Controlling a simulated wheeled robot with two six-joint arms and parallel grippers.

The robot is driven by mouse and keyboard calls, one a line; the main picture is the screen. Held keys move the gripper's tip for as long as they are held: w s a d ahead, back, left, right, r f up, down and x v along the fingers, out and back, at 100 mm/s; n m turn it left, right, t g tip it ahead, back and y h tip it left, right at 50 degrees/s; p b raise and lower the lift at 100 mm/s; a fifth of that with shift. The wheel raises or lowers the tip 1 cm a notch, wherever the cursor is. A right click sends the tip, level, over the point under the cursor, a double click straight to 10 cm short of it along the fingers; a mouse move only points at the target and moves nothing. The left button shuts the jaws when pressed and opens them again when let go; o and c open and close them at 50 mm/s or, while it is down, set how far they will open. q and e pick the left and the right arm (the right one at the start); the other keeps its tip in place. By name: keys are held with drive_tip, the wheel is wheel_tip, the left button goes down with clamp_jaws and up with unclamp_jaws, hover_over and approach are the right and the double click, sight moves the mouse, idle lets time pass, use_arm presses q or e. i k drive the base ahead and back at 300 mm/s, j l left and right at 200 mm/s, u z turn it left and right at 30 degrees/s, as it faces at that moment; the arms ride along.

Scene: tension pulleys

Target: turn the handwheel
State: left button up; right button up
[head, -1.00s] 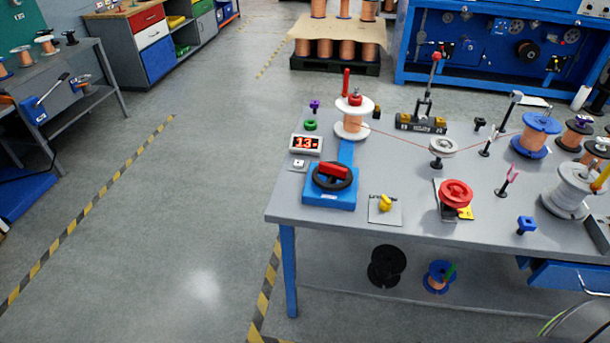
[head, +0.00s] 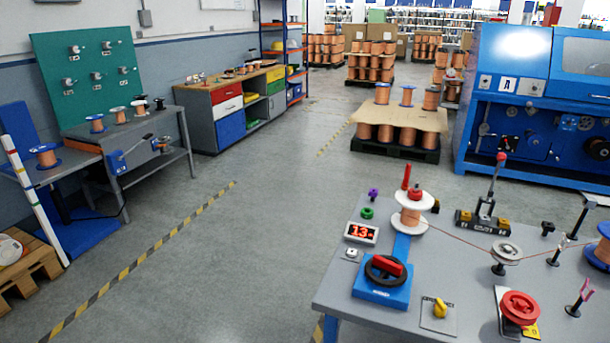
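The likely handwheel is a black wheel with a red grip (head: 386,268) on a blue base (head: 381,292), at the left front of the grey table in the head view. A red round knob or wheel (head: 520,308) sits on a mount further right, near the bottom edge. Neither of my grippers shows in this view.
The grey table (head: 465,291) fills the lower right. A yellow knob on a plate (head: 439,308) lies between the two wheels. A pallet of copper spools (head: 396,146) and a blue machine (head: 540,110) stand behind. The floor (head: 220,260) left of the table is clear.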

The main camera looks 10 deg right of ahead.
sight(388, 266)
drive_tip(key=l, duration=0.75)
drive_tip(key=i+l+u, duration=0.1)
drive_tip(key=l, duration=0.7)
